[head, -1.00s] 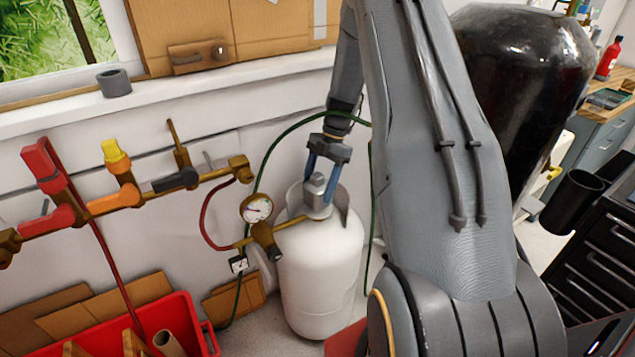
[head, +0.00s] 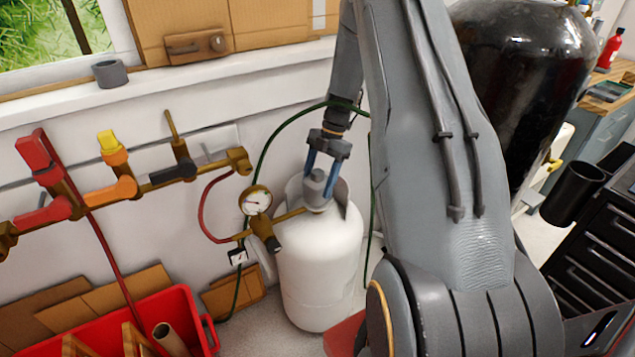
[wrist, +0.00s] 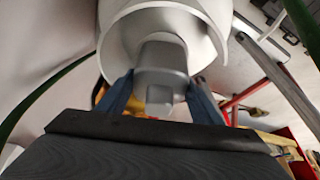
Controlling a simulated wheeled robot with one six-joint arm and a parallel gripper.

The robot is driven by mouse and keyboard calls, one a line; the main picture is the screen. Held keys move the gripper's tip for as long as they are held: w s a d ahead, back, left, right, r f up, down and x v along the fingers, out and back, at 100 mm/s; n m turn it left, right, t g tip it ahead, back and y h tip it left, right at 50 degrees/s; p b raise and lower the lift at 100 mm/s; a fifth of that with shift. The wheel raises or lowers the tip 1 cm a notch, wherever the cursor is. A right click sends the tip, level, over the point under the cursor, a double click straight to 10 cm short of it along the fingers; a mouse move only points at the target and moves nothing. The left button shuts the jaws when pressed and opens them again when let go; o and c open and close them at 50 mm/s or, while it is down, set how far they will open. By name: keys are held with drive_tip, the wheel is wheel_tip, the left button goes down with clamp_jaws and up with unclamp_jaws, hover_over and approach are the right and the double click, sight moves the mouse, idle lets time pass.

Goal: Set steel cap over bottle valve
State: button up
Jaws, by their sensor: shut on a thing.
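My gripper (head: 320,180) points down and is shut on the grey steel cap (head: 314,188). The cap sits between the two blue fingers at the top of the white gas bottle (head: 320,262), within its raised collar (head: 341,194). In the wrist view the cap (wrist: 163,55) shows between the fingers, with the curved collar (wrist: 118,38) around its far side. The bottle valve is hidden under or behind the cap. I cannot tell whether the cap is fully seated.
A brass regulator with a gauge (head: 257,200) reaches toward the bottle top from the left. A green hose loops behind. A pipe with colored valve handles (head: 122,188) runs along the wall. A red crate (head: 178,318) stands at lower left.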

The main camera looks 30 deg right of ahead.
drive_tip(key=shift+f+b, duration=0.3)
drive_tip(key=shift+f, duration=0.25)
idle(0.7)
drive_tip(key=o, duration=0.9)
drive_tip(key=p+v, duration=0.3)
drive_tip(key=v, duration=0.8)
drive_tip(key=shift+w, duration=0.1)
idle(0.5)
